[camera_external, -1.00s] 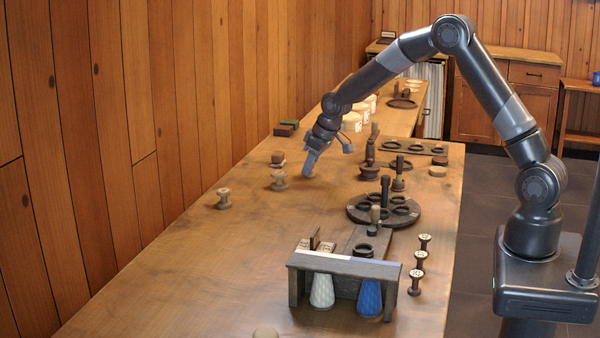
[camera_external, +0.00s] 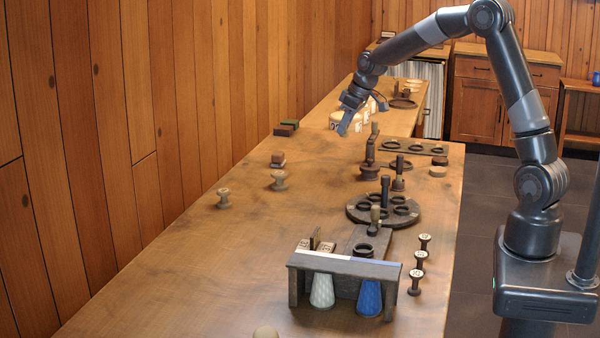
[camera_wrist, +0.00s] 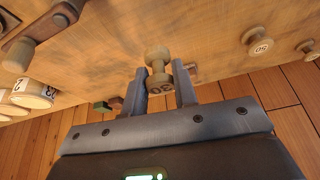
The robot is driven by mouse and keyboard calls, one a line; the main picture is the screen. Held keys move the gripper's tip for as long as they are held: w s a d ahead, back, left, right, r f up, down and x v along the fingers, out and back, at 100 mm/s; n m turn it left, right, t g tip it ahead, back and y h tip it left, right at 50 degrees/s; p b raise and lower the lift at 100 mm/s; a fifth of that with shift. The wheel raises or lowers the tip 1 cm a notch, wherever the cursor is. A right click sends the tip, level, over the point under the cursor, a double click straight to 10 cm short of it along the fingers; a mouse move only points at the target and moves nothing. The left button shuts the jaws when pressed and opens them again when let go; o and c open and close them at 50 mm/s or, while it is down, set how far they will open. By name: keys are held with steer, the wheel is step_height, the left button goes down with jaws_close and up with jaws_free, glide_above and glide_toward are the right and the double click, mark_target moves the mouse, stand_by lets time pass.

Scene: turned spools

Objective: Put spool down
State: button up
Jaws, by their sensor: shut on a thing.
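My gripper (camera_external: 350,122) is above the far part of the long table, tilted down. In the wrist view my gripper (camera_wrist: 160,70) is shut on a light wooden spool (camera_wrist: 157,58), with one finger on each side. The spool's near end bears a dark number, upside down, perhaps 30. I cannot make the held spool out clearly in the external view. The wrist view also shows a spool marked 50 (camera_wrist: 259,42).
A dark round tray with rings (camera_external: 350,210) stands mid-table, with a dark rectangular ring board (camera_external: 425,148) behind it. A dark rack (camera_external: 345,265) holds white and blue cones. Three dark spools (camera_external: 416,282) stand right of it. The table's left front is clear.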

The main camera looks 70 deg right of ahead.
steer(key=w+a+n+y, duration=0.1)
steer(key=w+a+n, duration=0.3)
steer(key=a, duration=1)
steer(key=w+a+n+y, duration=0.1)
steer(key=w+a, duration=0.5)
steer(key=a, duration=0.8)
steer(key=a+n+y, duration=0.1)
steer(key=a+n, duration=0.3)
steer(key=a, duration=1.9)
steer(key=shift+g, duration=0.4)
steer(key=a+f, duration=0.2)
steer(key=a, duration=0.1)
steer(key=a+f, duration=0.2)
steer(key=a, duration=0.2)
steer(key=a+f, duration=0.2)
steer(key=a, duration=0.1)
steer(key=shift+w+a+f, duration=0.15)
steer(key=shift+a, duration=0.1)
steer(key=shift+a+f, duration=0.25)
steer(key=shift+f, duration=1.9)
steer(key=shift+f, duration=0.1)
